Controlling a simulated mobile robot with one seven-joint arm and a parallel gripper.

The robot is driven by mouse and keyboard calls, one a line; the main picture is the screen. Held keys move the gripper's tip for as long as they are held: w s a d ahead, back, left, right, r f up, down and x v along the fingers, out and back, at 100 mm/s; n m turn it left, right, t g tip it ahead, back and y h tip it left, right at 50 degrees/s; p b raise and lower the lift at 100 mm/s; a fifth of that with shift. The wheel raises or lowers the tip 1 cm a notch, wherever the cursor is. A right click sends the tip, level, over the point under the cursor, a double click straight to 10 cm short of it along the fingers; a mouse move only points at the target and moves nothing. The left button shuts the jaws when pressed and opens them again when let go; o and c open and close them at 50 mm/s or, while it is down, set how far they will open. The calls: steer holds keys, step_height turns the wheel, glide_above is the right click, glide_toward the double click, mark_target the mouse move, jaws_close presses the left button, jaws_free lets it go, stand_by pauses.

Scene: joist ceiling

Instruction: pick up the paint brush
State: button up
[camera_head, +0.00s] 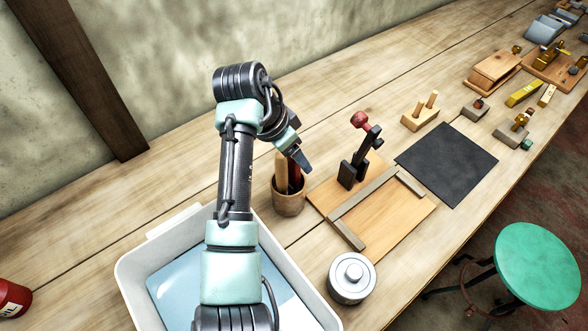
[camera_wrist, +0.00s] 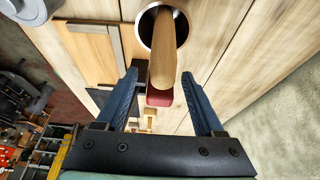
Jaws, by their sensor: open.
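A wooden cup (camera_head: 289,202) stands on the bench with a pale wooden handle (camera_head: 281,172) and a dark red piece (camera_head: 295,178) sticking up out of it. The handle is likely the paint brush; its lower end is hidden in the cup. My gripper (camera_head: 302,160) is just above the cup, tilted down. In the wrist view my gripper (camera_wrist: 159,76) is open, with one finger on each side of the wooden handle (camera_wrist: 163,50) and gaps on both sides. A red end (camera_wrist: 159,98) shows beside the handle. The cup's rim (camera_wrist: 143,28) shows behind.
A wooden board (camera_head: 395,225) with a dark upright clamp (camera_head: 352,170) stands right of the cup. A white tray (camera_head: 135,268) lies left and a metal tin (camera_head: 352,278) in front. A black mat (camera_head: 447,163) and a pegged block (camera_head: 421,116) are farther right.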

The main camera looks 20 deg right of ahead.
jaws_close()
stand_by(0.3)
steer(key=shift+r, duration=0.15)
